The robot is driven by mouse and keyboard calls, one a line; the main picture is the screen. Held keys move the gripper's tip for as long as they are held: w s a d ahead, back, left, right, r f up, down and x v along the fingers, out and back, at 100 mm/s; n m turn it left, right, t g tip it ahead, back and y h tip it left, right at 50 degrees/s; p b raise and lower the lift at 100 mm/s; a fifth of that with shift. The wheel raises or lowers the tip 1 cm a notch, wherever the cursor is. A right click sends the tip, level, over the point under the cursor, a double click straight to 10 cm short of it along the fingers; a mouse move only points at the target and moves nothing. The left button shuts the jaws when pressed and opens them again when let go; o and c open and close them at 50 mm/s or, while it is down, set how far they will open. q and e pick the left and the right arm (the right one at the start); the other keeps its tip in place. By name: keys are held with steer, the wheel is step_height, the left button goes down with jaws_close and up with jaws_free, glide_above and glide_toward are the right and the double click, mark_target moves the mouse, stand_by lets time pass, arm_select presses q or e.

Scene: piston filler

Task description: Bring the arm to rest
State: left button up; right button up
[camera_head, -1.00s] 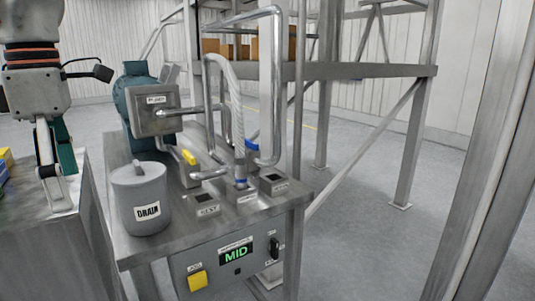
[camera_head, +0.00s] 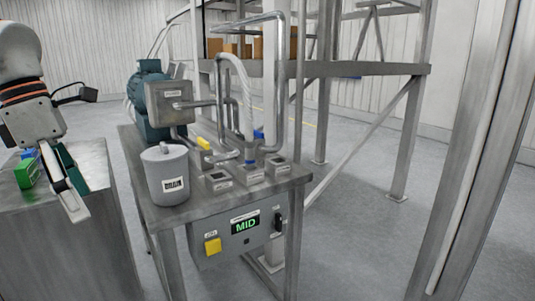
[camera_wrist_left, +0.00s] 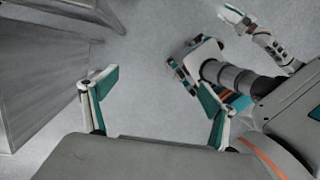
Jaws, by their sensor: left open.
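My left gripper (camera_head: 72,190) hangs at the left of the head view, in front of a grey metal side table. It points down and holds nothing. In the left wrist view its two fingers (camera_wrist_left: 152,112) stand wide apart with bare grey floor between and beyond them. A part of my own body shows at the right of that view.
The filler table (camera_head: 215,205) stands right of my left gripper, carrying a grey DRAIN pot (camera_head: 167,172), a motor and pipes. Its panel display (camera_head: 245,224) reads MID. Green and blue blocks (camera_head: 27,172) lie on the side table (camera_head: 95,160). A metal rack stands behind.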

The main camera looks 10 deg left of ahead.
arm_select(q)
steer(key=w+f+n+t+h, duration=0.3)
steer(key=f+n+t, duration=0.4)
steer(key=f+n, duration=0.7)
steer(key=w+f+n+t+h, duration=0.2)
steer(key=f+n+t+h, duration=0.5)
steer(key=f, duration=1.2)
steer(key=s+d+f+n+y, duration=0.2)
steer(key=s+f+n+y, duration=0.15)
steer(key=f+n, duration=0.3)
steer(key=s+d+f+n+y, duration=0.2)
steer(key=d+f+n+y, duration=0.1)
steer(key=f+n+y, duration=0.3)
steer(key=s+d+f+n+g, duration=0.3)
steer(key=s+d+f+n, duration=0.4)
steer(key=d+f, duration=0.3)
steer(key=shift+s+d+f+g+y, duration=0.35)
steer(key=shift+s+d, duration=0.35)
steer(key=shift+d, duration=0.45)
